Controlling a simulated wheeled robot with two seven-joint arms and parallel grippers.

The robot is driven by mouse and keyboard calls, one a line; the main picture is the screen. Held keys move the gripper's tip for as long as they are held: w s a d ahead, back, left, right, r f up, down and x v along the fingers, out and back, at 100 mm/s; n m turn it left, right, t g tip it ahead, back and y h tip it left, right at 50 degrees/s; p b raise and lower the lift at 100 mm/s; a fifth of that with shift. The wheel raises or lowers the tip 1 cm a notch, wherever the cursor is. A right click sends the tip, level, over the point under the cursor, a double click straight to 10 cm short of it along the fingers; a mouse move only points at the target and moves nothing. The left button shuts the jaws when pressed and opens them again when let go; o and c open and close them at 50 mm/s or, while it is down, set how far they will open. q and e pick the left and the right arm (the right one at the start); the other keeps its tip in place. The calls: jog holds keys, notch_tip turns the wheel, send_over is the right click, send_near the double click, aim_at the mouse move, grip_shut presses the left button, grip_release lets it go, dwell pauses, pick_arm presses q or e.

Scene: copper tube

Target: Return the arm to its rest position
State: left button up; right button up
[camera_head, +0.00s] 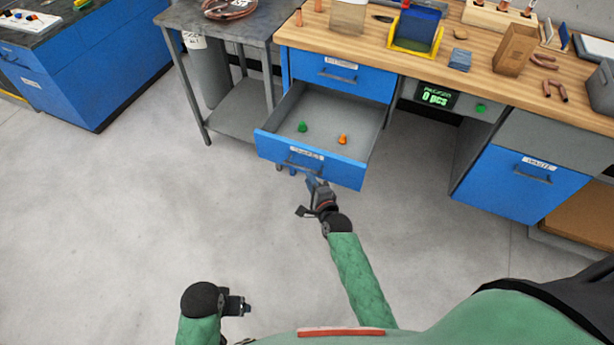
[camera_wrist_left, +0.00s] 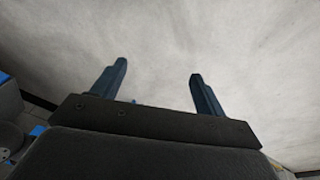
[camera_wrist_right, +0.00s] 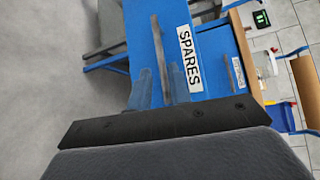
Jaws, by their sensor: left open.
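My right gripper (camera_head: 318,187) is in front of the pulled-out blue drawer (camera_head: 340,176), close to its handle (camera_head: 303,168). In the right wrist view, the fingers (camera_wrist_right: 161,88) stand close on either side of the dark handle (camera_wrist_right: 156,45), left of a SPARES label (camera_wrist_right: 189,58). I cannot tell whether they touch it. My left gripper (camera_head: 246,304) is low at the front, over bare floor, away from the furniture. In the left wrist view its fingers (camera_wrist_left: 157,85) are wide apart with nothing between them.
The drawer holds a green piece (camera_head: 303,127) and an orange piece (camera_head: 342,139). A wooden-topped workbench (camera_head: 480,58) stands behind it, with a closed WASTE drawer (camera_head: 525,188) at right. A grey metal table (camera_head: 240,105) stands left. The floor at left is clear.

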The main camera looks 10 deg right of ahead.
jog(key=shift+s+d+r, duration=0.1)
jog(key=shift+s, duration=0.35)
dwell(0.4)
notch_tip(320, 180, down, 4)
jog(key=s+a+n+g+y, duration=0.2)
jog(key=a+n+g, duration=0.15)
jog(key=n, duration=0.35)
jog(key=s+d+n+g+h, duration=0.1)
jog(key=s+d+n+g, duration=0.1)
jog(key=s, duration=0.8)
jog(key=s+d+r+n+g+h, duration=0.1)
jog(key=s+n+g, duration=0.4)
jog(key=s, duration=0.5)
jog(key=s+d+n+g+h, duration=0.2)
jog(key=s+d+n+g, duration=0.1)
jog(key=s, duration=0.7)
jog(key=shift+s+d+r+n+g, duration=0.15)
jog(key=shift+s+n+g, duration=0.3)
jog(key=shift+n, duration=0.65)
